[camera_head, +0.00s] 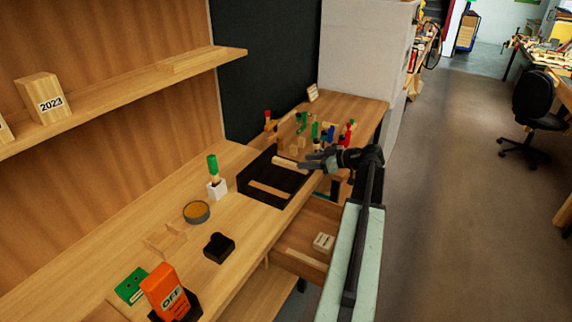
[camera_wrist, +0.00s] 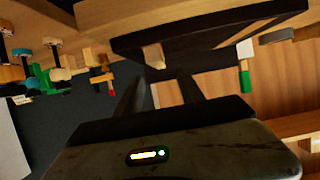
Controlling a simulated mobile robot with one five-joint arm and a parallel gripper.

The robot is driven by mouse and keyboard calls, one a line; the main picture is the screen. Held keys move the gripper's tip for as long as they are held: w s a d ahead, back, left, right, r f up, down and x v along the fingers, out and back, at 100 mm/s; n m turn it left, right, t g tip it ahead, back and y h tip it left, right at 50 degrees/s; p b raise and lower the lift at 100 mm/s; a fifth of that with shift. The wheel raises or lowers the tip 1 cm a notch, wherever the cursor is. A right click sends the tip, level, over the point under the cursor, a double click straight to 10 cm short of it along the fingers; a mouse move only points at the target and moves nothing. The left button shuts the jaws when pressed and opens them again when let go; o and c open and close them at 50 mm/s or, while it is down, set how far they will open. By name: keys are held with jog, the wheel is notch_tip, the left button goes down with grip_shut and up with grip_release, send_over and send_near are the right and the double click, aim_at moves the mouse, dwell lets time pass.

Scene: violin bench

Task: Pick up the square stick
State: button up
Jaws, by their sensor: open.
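A black tray (camera_head: 250,181) sits on the bench, and its dark rim shows in the wrist view (camera_wrist: 225,30). A pale square wooden stick (camera_head: 268,190) lies in the tray's near part. A second pale wooden piece (camera_head: 285,161) is at the tray's far end, just left of my gripper (camera_head: 308,163). In the wrist view one pale stick end (camera_wrist: 153,56) shows against the tray; I cannot tell which of the two pieces it is. My gripper (camera_wrist: 158,92) has its two dark fingers apart, above the tray's far right side. Neither piece is visibly gripped.
A rack with several colored-handled tools (camera_head: 325,132) stands behind my gripper. An open drawer (camera_head: 300,258) juts out below the bench.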

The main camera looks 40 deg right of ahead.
aim_at(291, 163)
jog(key=b+x, duration=0.3)
jog(key=x, duration=0.4)
jog(key=shift+w+f, duration=0.25)
jog(key=shift+f, duration=0.05)
jog(key=shift+r, duration=0.1)
grip_shut()
